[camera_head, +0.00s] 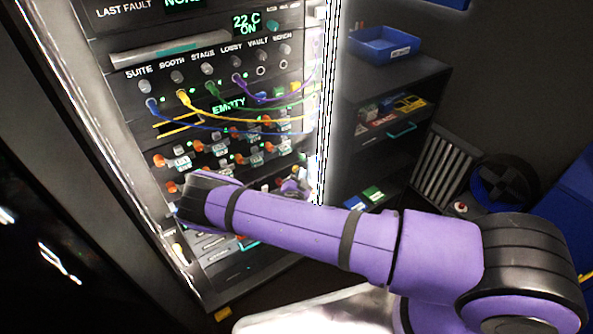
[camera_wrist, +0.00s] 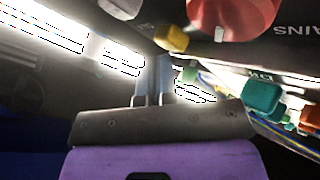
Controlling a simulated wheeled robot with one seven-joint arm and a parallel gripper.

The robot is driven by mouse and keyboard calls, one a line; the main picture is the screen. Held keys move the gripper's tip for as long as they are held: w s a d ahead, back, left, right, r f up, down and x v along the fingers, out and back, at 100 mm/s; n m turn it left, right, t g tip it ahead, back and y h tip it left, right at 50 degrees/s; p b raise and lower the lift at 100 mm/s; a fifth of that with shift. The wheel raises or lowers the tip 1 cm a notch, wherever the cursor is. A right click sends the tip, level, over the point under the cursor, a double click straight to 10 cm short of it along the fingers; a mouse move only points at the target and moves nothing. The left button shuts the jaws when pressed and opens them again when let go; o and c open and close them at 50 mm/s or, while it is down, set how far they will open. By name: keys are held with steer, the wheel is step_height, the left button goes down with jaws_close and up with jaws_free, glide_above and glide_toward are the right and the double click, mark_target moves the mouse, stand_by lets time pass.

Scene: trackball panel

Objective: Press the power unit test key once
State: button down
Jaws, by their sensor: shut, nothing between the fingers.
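The panel rack (camera_head: 125,45) stands at the left in the head view, with rows of sockets, cables and small keys. My arm crosses its lower part and hides the controls there. In the wrist view my gripper (camera_wrist: 160,75) is shut and empty, its fingertips close below a small yellow key (camera_wrist: 171,38). I cannot tell whether they touch it. A large red round control (camera_wrist: 232,14) is just right of that key, and a pale grey knob (camera_wrist: 121,7) is to its left. I can read no label naming the power unit test key.
A green key (camera_wrist: 262,98) and orange knobs lie right of my fingers in the wrist view. Coloured cables (camera_head: 240,121) droop across the rack's middle. A dark shelf unit (camera_head: 385,75) with a blue bin (camera_head: 383,45) stands to the right.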

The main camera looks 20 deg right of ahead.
steer(key=shift+w, duration=0.25)
stand_by(0.4)
steer(key=shift+s, duration=0.15)
steer(key=shift+s+d, duration=0.2)
steer(key=shift+s, duration=0.45)
steer(key=shift+s, duration=0.1)
steer(key=s, duration=0.1)
steer(key=s+d, duration=0.1)
steer(key=s, duration=0.2)
steer(key=shift+s+d, duration=0.25)
steer(key=shift+s, duration=0.05)
stand_by(0.8)
